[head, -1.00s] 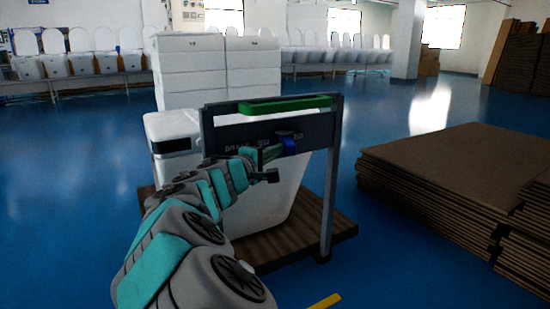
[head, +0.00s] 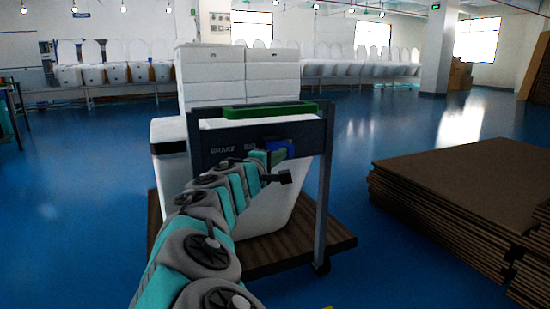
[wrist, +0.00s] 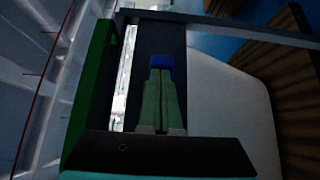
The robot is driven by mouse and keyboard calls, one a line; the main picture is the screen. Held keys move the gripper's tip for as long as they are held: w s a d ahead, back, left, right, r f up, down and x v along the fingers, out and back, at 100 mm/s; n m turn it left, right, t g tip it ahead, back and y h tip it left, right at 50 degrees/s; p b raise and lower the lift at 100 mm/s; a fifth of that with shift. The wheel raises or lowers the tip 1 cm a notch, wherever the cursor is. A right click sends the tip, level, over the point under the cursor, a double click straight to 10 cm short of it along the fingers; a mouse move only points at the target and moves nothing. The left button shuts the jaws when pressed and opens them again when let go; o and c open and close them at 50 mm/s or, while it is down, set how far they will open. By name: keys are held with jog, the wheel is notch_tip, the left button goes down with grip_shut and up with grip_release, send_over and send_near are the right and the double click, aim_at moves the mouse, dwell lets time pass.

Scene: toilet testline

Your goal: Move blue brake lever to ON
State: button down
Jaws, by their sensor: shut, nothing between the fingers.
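The blue brake lever (head: 283,148) sits on the dark grey panel (head: 205,157) of a cart, below a green handle bar (head: 270,111). White lettering on the panel reads BRAKE; a smaller label beside it is too small to read. The lever lies right of that label, over the right part of the lettering row. My gripper (head: 268,164) is in front of the panel at the lever's lower left. In the wrist view my gripper (wrist: 161,105) is shut, its green fingers together, with the blue lever (wrist: 161,61) straight at their tips. Whether they touch cannot be told.
The cart has a brown wooden deck (head: 300,243) carrying a white tank or bin (head: 168,135). Stacked white boxes (head: 210,75) stand behind it. Flat brown cardboard (head: 455,190) is piled at the right. Blue floor lies open on the left.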

jog(key=shift+w+d, duration=0.25)
jog(key=shift+d, duration=0.35)
jog(key=shift+w+d, duration=0.2)
jog(key=shift+d, duration=0.35)
jog(key=shift+d, duration=0.15)
